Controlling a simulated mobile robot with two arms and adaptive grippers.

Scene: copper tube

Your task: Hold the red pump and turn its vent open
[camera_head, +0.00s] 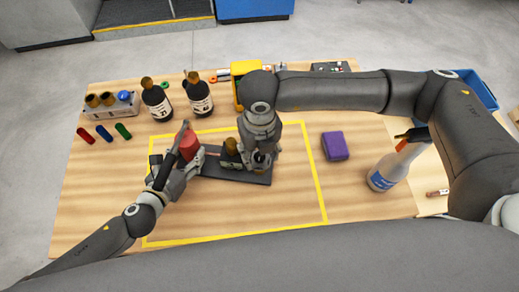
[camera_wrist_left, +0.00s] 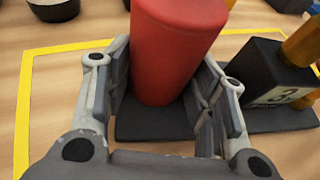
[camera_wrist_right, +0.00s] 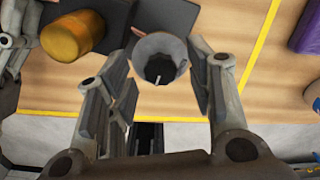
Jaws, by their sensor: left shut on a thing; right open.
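The red pump (camera_head: 190,147) stands on a dark base plate (camera_head: 252,178) inside the yellow outline. My left gripper (camera_head: 183,162) is shut on it; in the left wrist view the fingers lie on both sides of the red cylinder (camera_wrist_left: 172,55). A black block marked 3 (camera_wrist_left: 270,90) with a brass part (camera_wrist_left: 303,42) stands beside it. My right gripper (camera_wrist_right: 164,75) is open, its fingers on either side of a grey round piece (camera_wrist_right: 160,50) with a hollow end. I cannot tell whether they touch it. The brass part (camera_wrist_right: 75,37) is left of that piece.
Two dark bottles (camera_head: 156,101) and a rack of vials (camera_head: 110,104) stand at the back left. A purple block (camera_head: 334,146) and a spray bottle (camera_head: 387,172) are on the right. The table between the purple block and the base plate is clear.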

